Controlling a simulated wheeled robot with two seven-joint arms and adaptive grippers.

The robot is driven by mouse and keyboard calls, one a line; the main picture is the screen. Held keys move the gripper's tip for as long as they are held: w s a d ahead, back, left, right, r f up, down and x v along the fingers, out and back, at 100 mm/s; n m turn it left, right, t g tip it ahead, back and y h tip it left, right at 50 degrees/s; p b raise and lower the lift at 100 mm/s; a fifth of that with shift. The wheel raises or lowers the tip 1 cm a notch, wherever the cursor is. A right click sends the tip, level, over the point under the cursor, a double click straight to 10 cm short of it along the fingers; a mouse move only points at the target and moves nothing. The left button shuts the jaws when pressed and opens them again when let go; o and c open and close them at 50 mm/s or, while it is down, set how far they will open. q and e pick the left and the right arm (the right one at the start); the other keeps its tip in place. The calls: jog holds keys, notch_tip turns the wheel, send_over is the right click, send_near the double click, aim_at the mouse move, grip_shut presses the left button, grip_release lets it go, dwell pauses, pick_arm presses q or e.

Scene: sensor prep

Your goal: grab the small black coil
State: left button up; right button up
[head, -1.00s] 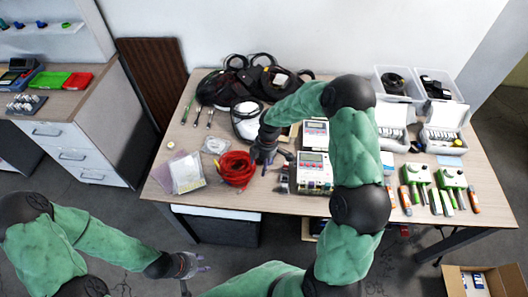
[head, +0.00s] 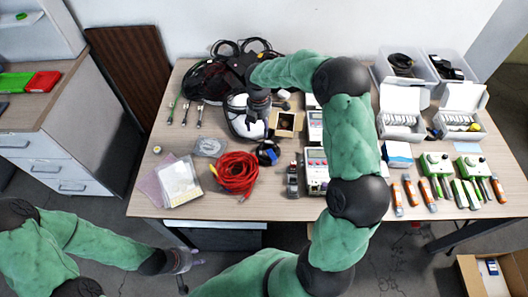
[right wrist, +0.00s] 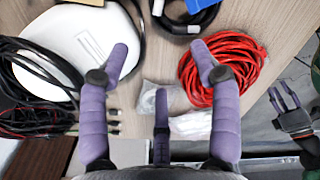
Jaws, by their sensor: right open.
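The small black coil (head: 267,153) lies on the table just right of the red cable coil (head: 236,172), with blue showing against it. In the right wrist view a black coil (right wrist: 190,22) lies at the top edge, partly cut off, over a blue piece. My right gripper (head: 258,118) is open and empty above the white rounded device, behind the black coil and apart from it. Its spread fingers (right wrist: 160,75) show in the wrist view. My left gripper (head: 190,262) is open and empty, low in front of the table; it also shows in the right wrist view (right wrist: 285,98).
An open cardboard box (head: 287,122) stands right of my right gripper. Black cables and headgear (head: 205,80) fill the back left. White meters (head: 317,168) stand right of the coil. Clear bags (head: 180,182) lie left of the red cable.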

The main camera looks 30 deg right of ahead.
jog(key=b, duration=0.2)
send_over(260, 143)
notch_tip(260, 143, down, 6)
jog(key=shift+r, duration=0.1)
jog(key=f, duration=0.1)
jog(key=f+b, duration=0.1)
jog(key=f, duration=0.3)
jog(key=shift+d+b, duration=0.3)
jog(key=shift+b, duration=0.1)
grip_shut()
